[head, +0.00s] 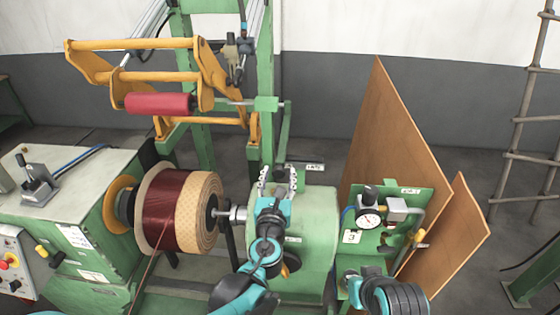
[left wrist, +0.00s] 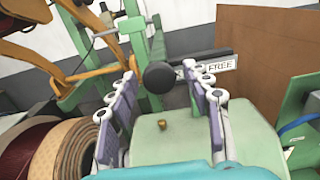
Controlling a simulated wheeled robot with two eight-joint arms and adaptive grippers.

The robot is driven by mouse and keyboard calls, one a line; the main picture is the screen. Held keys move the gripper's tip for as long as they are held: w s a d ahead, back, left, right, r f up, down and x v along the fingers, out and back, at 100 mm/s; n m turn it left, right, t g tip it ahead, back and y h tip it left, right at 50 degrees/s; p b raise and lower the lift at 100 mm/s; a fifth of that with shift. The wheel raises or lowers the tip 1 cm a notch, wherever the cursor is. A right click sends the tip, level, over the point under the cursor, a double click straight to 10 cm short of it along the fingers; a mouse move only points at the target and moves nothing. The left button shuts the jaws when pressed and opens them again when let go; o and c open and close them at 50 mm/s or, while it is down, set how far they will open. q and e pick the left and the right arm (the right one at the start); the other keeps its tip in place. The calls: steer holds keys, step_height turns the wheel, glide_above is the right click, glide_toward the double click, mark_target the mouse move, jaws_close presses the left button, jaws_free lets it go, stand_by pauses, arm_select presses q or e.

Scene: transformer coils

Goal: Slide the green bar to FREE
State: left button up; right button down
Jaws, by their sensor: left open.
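My left gripper (head: 278,183) reaches over the green tailstock housing (head: 318,220) in the head view. It is open, with its two fingers spread apart in the left wrist view (left wrist: 160,88). A round black knob (left wrist: 160,77) shows between the fingertips; I cannot tell whether either finger touches it. A white FREE label (left wrist: 222,66) is just right of the right finger, by a dark rail-like edge. A small white label (head: 315,167) shows behind the housing in the head view. The green bar itself is not clearly distinguishable; the gripper hides part of this area. My right gripper is not visible.
A wound coil (head: 178,212) stands left of the housing. A gauge panel (head: 388,210) and brown boards (head: 390,140) stand to the right. An orange frame with a red roller (head: 158,103) is at the back left.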

mark_target(280, 164)
arm_select(q)
steer(key=w, duration=0.5)
steer(key=shift+w+d, duration=0.1)
steer(key=shift+d, duration=0.1)
steer(key=shift+c, duration=0.3)
jaws_close()
